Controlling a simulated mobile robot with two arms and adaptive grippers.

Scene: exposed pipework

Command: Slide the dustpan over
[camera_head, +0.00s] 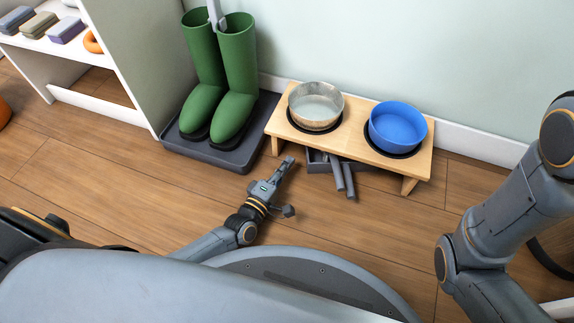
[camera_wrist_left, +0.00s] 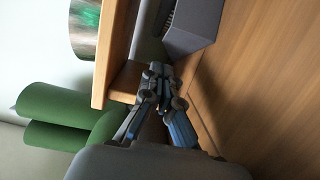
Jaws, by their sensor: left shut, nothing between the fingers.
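The dustpan (camera_head: 317,162) is dark grey and lies on the floor, partly under the wooden bowl stand. Two grey handle-like bars (camera_head: 343,178) stick out beside it toward me; I cannot tell which belongs to it. In the left wrist view a grey box-like part, seemingly the dustpan (camera_wrist_left: 196,28), shows beyond the fingers, with dark bristles (camera_wrist_left: 168,18) beside it. My left gripper (camera_head: 289,161) is shut and empty, just left of the dustpan near the stand's left leg. It also shows in the left wrist view (camera_wrist_left: 158,70). My right gripper is out of view.
The wooden stand (camera_head: 278,127) holds a metal bowl (camera_head: 316,106) and a blue bowl (camera_head: 398,126). Green boots (camera_head: 238,80) stand on a dark tray (camera_head: 182,147) to the left, by a white shelf (camera_head: 75,97). Open floor (camera_head: 115,185) lies in front of the shelf.

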